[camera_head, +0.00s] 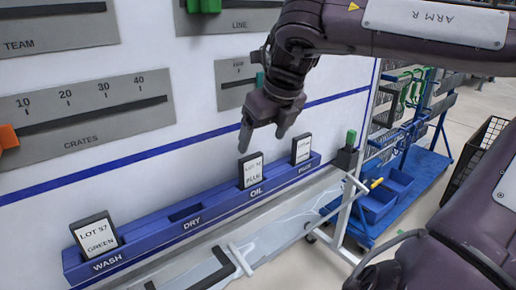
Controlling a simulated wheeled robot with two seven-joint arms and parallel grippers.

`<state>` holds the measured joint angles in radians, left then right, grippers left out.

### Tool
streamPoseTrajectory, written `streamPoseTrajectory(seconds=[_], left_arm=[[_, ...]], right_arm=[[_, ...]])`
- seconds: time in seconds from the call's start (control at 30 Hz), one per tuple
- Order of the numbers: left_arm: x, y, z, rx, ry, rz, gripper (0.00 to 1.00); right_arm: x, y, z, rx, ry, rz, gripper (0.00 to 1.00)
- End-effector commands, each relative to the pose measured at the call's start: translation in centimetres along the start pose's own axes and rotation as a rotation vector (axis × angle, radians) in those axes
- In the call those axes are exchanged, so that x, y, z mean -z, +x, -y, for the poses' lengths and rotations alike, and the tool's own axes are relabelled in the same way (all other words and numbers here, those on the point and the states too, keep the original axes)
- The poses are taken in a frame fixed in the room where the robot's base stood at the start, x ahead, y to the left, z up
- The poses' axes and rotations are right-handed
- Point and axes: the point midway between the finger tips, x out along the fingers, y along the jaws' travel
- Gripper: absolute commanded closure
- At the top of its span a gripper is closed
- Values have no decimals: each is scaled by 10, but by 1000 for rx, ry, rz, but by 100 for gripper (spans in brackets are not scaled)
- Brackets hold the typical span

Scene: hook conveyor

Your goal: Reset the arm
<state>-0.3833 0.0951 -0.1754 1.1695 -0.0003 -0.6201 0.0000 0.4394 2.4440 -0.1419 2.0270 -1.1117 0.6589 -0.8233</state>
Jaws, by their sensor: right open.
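My right arm, marked ARM R, comes in from the upper right. Its gripper (262,135) is open and empty, pointing down just above the card "LOT 12 BLUE" (251,171). That card stands in the OIL slot of the blue rack (145,246); a small gap shows between the fingers and the card. Another card, "LOT 57 GREEN" (96,235), stands tilted in the WASH slot. A third card (301,149) stands in the slot at the right end. The DRY slot is empty. My left gripper is not in view.
A white wall panel carries slider scales, including CRATES (85,115) with an orange slider (8,138). A metal frame (345,215) and a blue cart with bins (375,203) stand at the right. A black crate (482,155) is at the far right.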

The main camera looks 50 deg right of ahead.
Motion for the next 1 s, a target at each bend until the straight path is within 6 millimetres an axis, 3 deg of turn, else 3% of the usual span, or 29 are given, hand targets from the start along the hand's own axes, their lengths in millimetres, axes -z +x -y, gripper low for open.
streamPoseTrajectory(seconds=[0.1,0.23,0.7,1.0], left_arm=[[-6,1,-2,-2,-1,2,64],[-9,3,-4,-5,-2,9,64],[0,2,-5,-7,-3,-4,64],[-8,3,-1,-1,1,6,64]], right_arm=[[-1,-16,0,1,1,2,21],[0,-22,0,0,1,1,21],[0,-23,0,-1,1,0,21],[0,-23,0,0,1,0,21]])
